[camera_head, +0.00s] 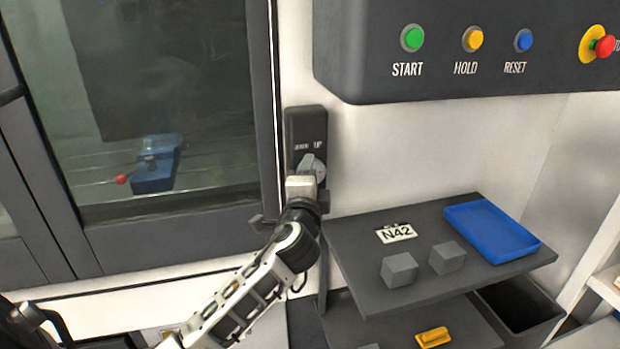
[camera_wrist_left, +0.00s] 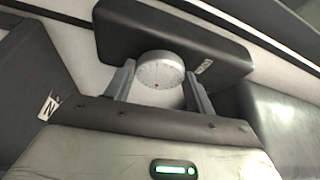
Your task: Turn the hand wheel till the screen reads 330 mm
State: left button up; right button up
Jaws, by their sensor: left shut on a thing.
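The hand wheel is a small round grey knob (camera_head: 311,164) on a dark wall box (camera_head: 306,125) lettered "UP" and what looks like "DOWN". My left gripper (camera_head: 306,176) is at the knob in the head view. In the left wrist view the gripper (camera_wrist_left: 160,90) has one finger on each side of the knob, shut on it. The gripper partly hides the knob in the head view. No screen with a reading shows. My right gripper is not in view.
A dark panel (camera_head: 480,75) with START, HOLD and RESET buttons and a red stop knob (camera_head: 605,45) overhangs at upper right. A dark shelf (camera_head: 350,240) at right holds two grey blocks, an N42 label and a blue tray (camera_head: 487,207). A windowed door (camera_head: 262,120) stands left.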

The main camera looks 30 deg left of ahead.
pick_arm(q)
jog(key=o, duration=1)
jog(key=shift+c, duration=0.2)
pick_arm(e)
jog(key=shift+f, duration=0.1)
pick_arm(q)
jog(key=b+v, duration=0.3)
jog(key=v, duration=1.3)
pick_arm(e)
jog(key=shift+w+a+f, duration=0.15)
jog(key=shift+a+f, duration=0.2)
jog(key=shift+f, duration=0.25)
